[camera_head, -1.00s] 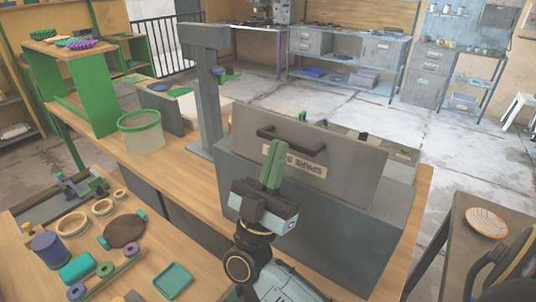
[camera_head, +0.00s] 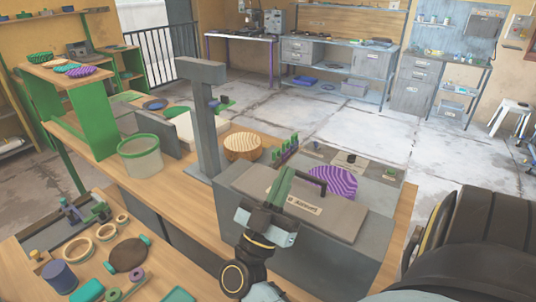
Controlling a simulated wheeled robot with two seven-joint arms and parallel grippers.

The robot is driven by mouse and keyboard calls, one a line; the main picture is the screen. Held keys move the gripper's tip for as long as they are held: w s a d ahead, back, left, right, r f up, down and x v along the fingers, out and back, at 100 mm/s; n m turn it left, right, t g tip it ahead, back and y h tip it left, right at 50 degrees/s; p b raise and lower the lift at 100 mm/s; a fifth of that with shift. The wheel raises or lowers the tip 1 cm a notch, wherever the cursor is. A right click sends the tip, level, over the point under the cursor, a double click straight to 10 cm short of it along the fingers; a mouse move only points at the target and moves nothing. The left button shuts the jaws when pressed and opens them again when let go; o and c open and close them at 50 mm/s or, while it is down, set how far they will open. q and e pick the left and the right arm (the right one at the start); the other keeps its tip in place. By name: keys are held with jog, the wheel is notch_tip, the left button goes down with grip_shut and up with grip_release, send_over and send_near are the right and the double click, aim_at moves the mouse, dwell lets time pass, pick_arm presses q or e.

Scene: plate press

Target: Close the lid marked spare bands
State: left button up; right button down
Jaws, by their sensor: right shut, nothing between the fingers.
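The grey lid (camera_head: 340,225) lies nearly flat over the big grey box (camera_head: 300,262) in the middle of the view. It carries a dark bar handle (camera_head: 318,186) and a pale label (camera_head: 303,206), whose writing is partly hidden and too small to read surely. I cannot tell whether the lid's far edge rests on the box. My right gripper (camera_head: 284,183) is shut and empty. Its green fingers are over the lid, just left of the handle, and cover part of the label. I cannot tell whether they touch the lid. My left gripper is not in view.
A purple striped disc (camera_head: 334,182) shows just beyond the lid. A tall grey post (camera_head: 207,130) stands left of the box, with a tan ribbed disc (camera_head: 243,146) behind. A green-rimmed tub (camera_head: 140,158) stands further left. Rings and small parts cover the front-left bench.

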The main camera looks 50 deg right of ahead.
jog(key=shift+d, duration=0.35)
jog(key=shift+w, duration=0.1)
dwell(0.3)
jog(key=b+v, duration=0.3)
jog(key=v, duration=0.9)
jog(key=shift+t, duration=0.3)
